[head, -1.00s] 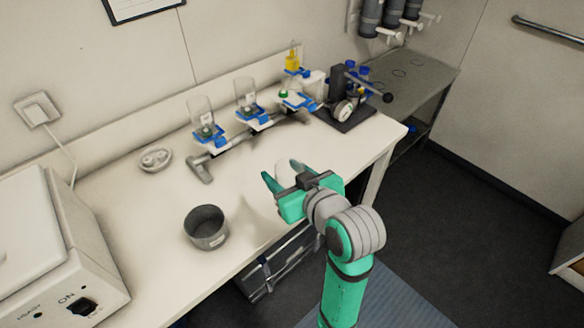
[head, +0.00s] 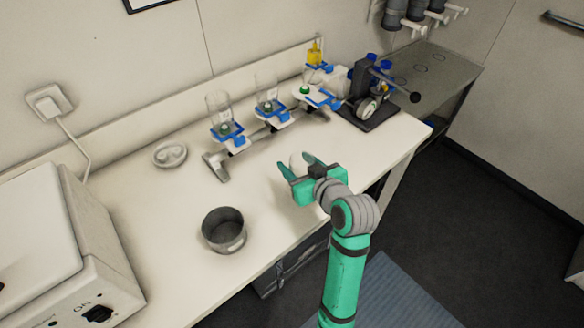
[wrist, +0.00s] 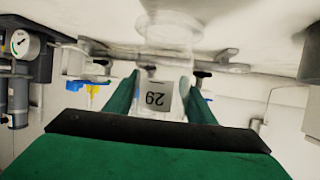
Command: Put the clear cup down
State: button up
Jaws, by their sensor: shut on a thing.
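The label appears upside down there. In the head view my gripper (head: 306,168) is over the right part of the white bench (head: 160,215), shut on the cup. The cup shows only as a pale shape between the fingers there. I cannot tell whether its base touches the bench.
A grey pot (head: 224,232) stands at the bench front, left of my gripper. A rack with clear funnels and blue clamps (head: 228,135) stands behind. A white dish (head: 170,154) lies left. The bench between pot and rack is clear.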

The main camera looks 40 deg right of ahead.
jog(key=f, duration=0.3)
jog(key=shift+w+d+f, duration=0.25)
jog(key=shift+w+f, duration=0.05)
jog(key=shift+a+f, duration=0.15)
jog(key=shift+f, duration=0.05)
jog(key=shift+s+d, duration=0.2)
jog(key=shift+d, duration=0.05)
jog(key=shift+f, duration=0.15)
jog(key=o, duration=1.1)
jog(key=shift+a, duration=0.1)
jog(key=shift+w, duration=0.1)
jog(key=shift+r, duration=0.2)
jog(key=v, duration=1.2)
